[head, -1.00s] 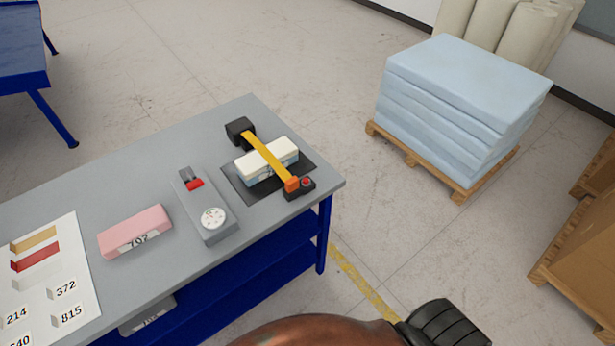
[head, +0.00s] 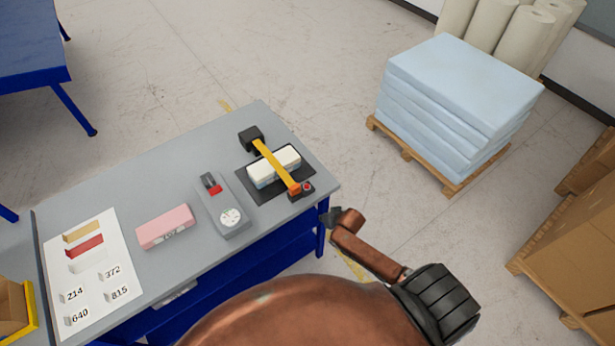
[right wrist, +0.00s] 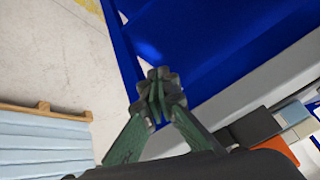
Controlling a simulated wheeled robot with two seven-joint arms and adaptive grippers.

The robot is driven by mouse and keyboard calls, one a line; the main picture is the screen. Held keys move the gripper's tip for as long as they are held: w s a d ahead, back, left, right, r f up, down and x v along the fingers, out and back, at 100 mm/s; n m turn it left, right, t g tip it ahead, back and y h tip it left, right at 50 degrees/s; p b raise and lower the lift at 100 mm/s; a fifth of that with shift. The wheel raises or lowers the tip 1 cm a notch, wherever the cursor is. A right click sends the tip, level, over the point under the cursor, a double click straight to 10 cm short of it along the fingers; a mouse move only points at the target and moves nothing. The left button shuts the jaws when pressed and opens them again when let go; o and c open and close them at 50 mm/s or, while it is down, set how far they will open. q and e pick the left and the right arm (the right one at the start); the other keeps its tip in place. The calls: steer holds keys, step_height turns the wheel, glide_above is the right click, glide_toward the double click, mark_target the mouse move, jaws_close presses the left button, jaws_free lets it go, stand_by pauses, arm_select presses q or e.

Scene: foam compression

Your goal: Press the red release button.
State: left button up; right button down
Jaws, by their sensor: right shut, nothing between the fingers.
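The red release button (head: 307,187) sits on a small black housing at the near right end of a yellow strap (head: 270,160). The strap runs over a cream foam block (head: 262,166) on a black mat (head: 246,182), near the right end of the grey table (head: 190,268). My right gripper (head: 328,217) is just off the table's right end, below and to the right of the button and apart from it. In the right wrist view its fingers (right wrist: 157,90) are together with nothing between them, beside the blue table frame. My left gripper is out of view.
A grey gauge device (head: 238,229) with a red switch and a pink block (head: 165,227) stand left of the foam. A printed sheet (head: 95,292) lies further left. A pallet of blue foam slabs (head: 455,95) and a carton (head: 575,245) stand on the floor at right.

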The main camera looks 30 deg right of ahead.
steer(key=w+a+r+t+p, duration=0.1)
steer(key=w+a+r+p, duration=0.15)
steer(key=r, duration=0.65)
steer(key=w+a+r+p, duration=0.1)
steer(key=w+r+p, duration=0.15)
steer(key=r, duration=0.55)
arm_select(q)
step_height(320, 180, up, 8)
steer(key=p, duration=0.1)
arm_select(e)
steer(key=w+d+r+m+t+y, duration=0.1)
steer(key=w+d+r+m, duration=0.1)
steer(key=w+r, duration=0.3)
steer(key=shift+w+d+r+m, duration=0.4)
steer(key=shift+w+m, duration=0.1)
steer(key=shift+w, duration=0.25)
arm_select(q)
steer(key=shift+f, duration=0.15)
arm_select(e)
steer(key=shift+f, duration=0.1)
